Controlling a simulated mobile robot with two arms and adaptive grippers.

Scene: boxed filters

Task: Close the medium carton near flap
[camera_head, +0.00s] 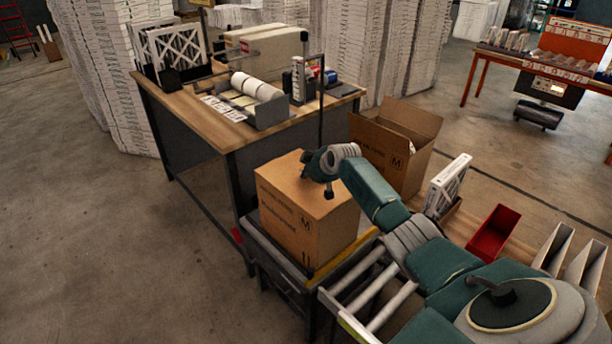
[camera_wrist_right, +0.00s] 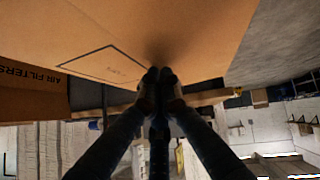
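A brown carton marked M (camera_head: 290,228) stands at the end of the roller conveyor in the head view. Its top looks flat and covered; I cannot make out the separate flaps. My right gripper (camera_head: 308,174) is at the top of this carton, and my wrist hides part of it. In the right wrist view, the fingers (camera_wrist_right: 158,78) are together with nothing visible between them, right against or very near a cardboard face (camera_wrist_right: 190,40). Contact is unclear. A second carton marked M (camera_head: 378,150) stands behind with raised flaps. My left gripper is out of view.
A wooden workbench (camera_head: 180,105) with a paper roll and boxes stands behind left of the carton. Conveyor rollers (camera_head: 372,298) lie in front. A red bin (camera_head: 493,232) and a white filter (camera_head: 446,187) are to the right. The left floor is clear.

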